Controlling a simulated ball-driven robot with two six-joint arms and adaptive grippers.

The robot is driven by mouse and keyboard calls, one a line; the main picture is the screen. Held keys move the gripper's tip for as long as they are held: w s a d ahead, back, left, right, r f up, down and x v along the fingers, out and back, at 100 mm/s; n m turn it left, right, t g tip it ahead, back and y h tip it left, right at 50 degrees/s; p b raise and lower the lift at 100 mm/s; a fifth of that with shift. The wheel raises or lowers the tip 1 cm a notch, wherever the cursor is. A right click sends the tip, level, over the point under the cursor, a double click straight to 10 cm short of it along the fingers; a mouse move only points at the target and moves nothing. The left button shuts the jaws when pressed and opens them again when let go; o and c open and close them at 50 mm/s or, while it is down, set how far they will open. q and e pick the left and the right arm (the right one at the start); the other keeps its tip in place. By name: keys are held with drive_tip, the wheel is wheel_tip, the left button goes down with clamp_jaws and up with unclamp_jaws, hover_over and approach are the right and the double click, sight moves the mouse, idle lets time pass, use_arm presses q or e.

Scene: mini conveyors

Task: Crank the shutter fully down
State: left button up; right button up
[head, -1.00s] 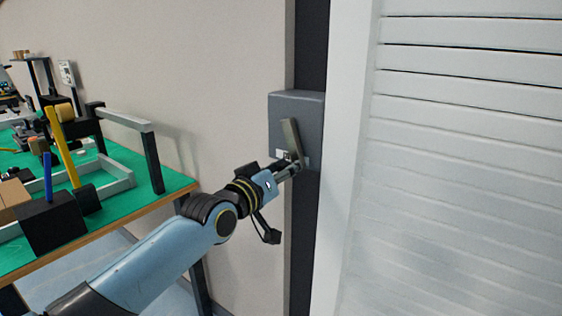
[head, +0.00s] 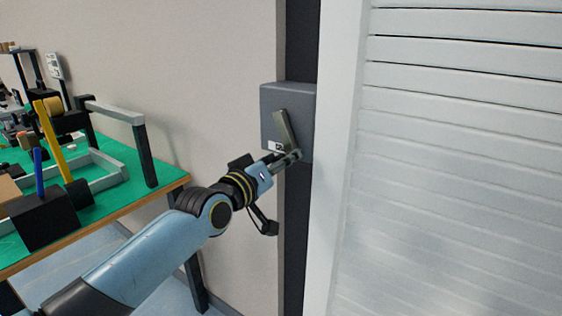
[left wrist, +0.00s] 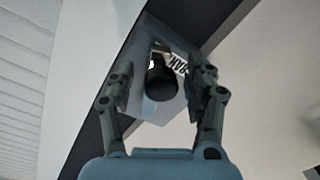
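The grey crank box (head: 268,108) is mounted beside the shutter, with a flat crank arm (head: 282,124) on its front. The crank arm leans, its upper end to the left and its lower end to the right. My left gripper (head: 292,157) is at the crank arm's lower end. In the left wrist view, a dark round crank knob (left wrist: 162,84) is seen nearly end-on between the fingers of my left gripper (left wrist: 162,90). The fingers are apart, with a gap on each side of the knob. The white slatted shutter (head: 465,130) fills the right; its bottom edge is out of view. My right gripper is not in view.
A pale frame post (head: 340,150) stands between the box and the slats. A green-topped workbench (head: 110,205) with black and yellow fixtures stands at the left. Plain wall (head: 210,80) lies between the bench and the box.

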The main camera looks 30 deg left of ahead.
use_arm(q)
drive_tip(key=s, duration=1.2)
drive_tip(key=shift+a+r, duration=0.15)
drive_tip(key=shift+a, duration=0.15)
drive_tip(key=shift+m, duration=0.3)
